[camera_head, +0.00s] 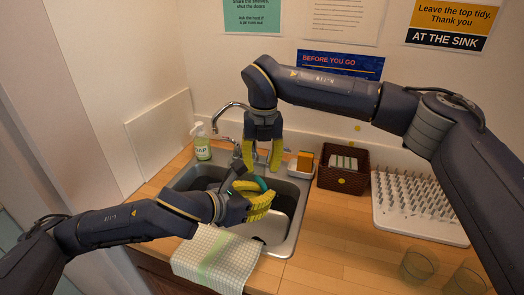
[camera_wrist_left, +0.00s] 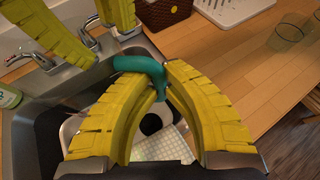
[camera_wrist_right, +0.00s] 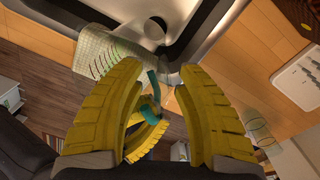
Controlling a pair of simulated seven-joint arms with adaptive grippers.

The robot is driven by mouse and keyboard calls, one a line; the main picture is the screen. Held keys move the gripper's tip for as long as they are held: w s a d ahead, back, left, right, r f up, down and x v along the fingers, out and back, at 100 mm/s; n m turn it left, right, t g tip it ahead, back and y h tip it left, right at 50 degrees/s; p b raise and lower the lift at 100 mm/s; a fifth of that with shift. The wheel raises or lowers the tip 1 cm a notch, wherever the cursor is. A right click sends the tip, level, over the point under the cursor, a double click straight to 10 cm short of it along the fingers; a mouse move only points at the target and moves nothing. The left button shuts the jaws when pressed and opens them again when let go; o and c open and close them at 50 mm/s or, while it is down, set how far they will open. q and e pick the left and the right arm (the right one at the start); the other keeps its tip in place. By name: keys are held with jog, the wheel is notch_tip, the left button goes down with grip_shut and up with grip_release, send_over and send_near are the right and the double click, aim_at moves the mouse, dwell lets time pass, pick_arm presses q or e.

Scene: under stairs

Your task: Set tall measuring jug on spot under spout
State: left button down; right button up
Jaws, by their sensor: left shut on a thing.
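My left gripper (camera_head: 258,192) is shut on a teal curved piece (camera_wrist_left: 140,65), which looks like the handle of the measuring jug, over the sink's front part. The teal piece also shows in the right wrist view (camera_wrist_right: 152,90). The jug's clear body is hard to make out; faint curved marks (camera_wrist_right: 88,58) show against the cloth. My right gripper (camera_head: 262,160) is open and empty, pointing down near the tap, with its fingers wide apart in the right wrist view (camera_wrist_right: 165,100). The curved metal spout (camera_head: 226,107) rises behind the sink (camera_head: 292,234). The spot below it is hidden by my grippers.
A soap bottle (camera_head: 202,142) stands at the sink's back left. A checked cloth (camera_head: 215,258) hangs over the front edge. A brown basket (camera_head: 343,172), a white peg rack (camera_head: 405,215) and two clear glasses (camera_head: 418,264) stand to the right. The counter before the basket is clear.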

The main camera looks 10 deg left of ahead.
jog(key=shift+f, duration=1.65)
grip_shut()
jog(key=shift+a, duration=0.1)
pick_arm(q)
jog(key=c, duration=1.5)
grip_release()
jog(key=shift+o, duration=0.2)
